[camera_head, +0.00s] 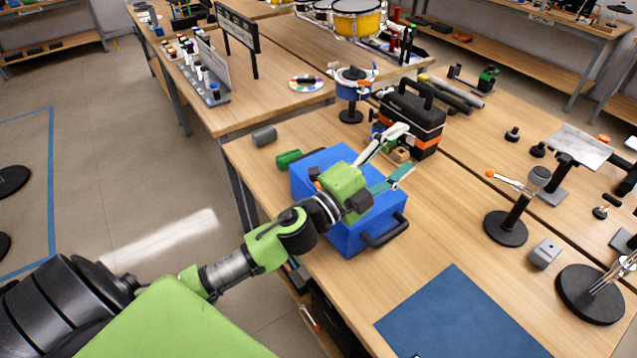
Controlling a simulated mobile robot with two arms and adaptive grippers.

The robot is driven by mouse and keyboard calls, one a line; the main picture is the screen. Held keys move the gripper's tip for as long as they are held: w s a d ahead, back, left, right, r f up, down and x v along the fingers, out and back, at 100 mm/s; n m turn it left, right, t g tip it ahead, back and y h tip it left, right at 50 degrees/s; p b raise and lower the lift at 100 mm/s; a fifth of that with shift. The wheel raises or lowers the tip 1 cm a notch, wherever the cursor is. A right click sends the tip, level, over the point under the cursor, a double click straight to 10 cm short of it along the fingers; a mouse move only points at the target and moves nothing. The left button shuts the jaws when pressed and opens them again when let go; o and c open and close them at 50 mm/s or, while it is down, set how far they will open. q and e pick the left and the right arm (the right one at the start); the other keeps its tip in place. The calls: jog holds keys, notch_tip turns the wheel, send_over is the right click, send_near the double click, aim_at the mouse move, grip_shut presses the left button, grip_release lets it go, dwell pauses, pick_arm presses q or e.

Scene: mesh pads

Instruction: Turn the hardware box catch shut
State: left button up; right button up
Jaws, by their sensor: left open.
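The hardware box appears to be the blue box (343,238) on the near wooden table, with a black handle (385,232) on its front right side. My left gripper (405,149) reaches over the box from the left, its two fingers spread apart and pointing to the far right. Nothing is between the fingers. The green gripper body covers the middle of the box, and I cannot make out the catch. A small orange part (317,184) shows beside the gripper at the box's left. My right gripper is not in view.
A black toolbox (411,118) stands just beyond the fingertips. Green (288,158) and grey (264,136) cylinders lie behind the blue box. A blue mat (460,325) lies in front. A round-based stand (506,228) is to the right. Bare tabletop lies between box and stand.

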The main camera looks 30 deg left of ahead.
pick_arm(q)
jog(key=s+d+r+m+g+h, duration=0.1)
jog(key=d+r+m+g+h, duration=0.2)
jog(key=d+m+g+h, duration=0.65)
jog(key=s+a+f+m+g+y, duration=0.1)
jog(key=a+f+m+g+y, duration=0.3)
jog(key=a+f+m+y, duration=0.65)
jog(key=s+a+m+g+y, duration=0.15)
jog(key=a+y, duration=0.25)
jog(key=a, duration=1.6)
jog(key=p+x, duration=0.1)
jog(key=x, duration=0.2)
jog(key=p+x, duration=0.2)
jog(key=x, duration=0.2)
jog(key=p+x, duration=0.1)
jog(key=x, duration=0.3)
jog(key=shift+s+d+f+p, duration=0.15)
jog(key=shift+f+p, duration=0.15)
jog(key=shift+f, duration=0.55)
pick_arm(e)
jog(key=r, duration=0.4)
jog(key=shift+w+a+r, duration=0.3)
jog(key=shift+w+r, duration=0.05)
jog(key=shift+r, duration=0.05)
pick_arm(q)
jog(key=c, duration=1.1)
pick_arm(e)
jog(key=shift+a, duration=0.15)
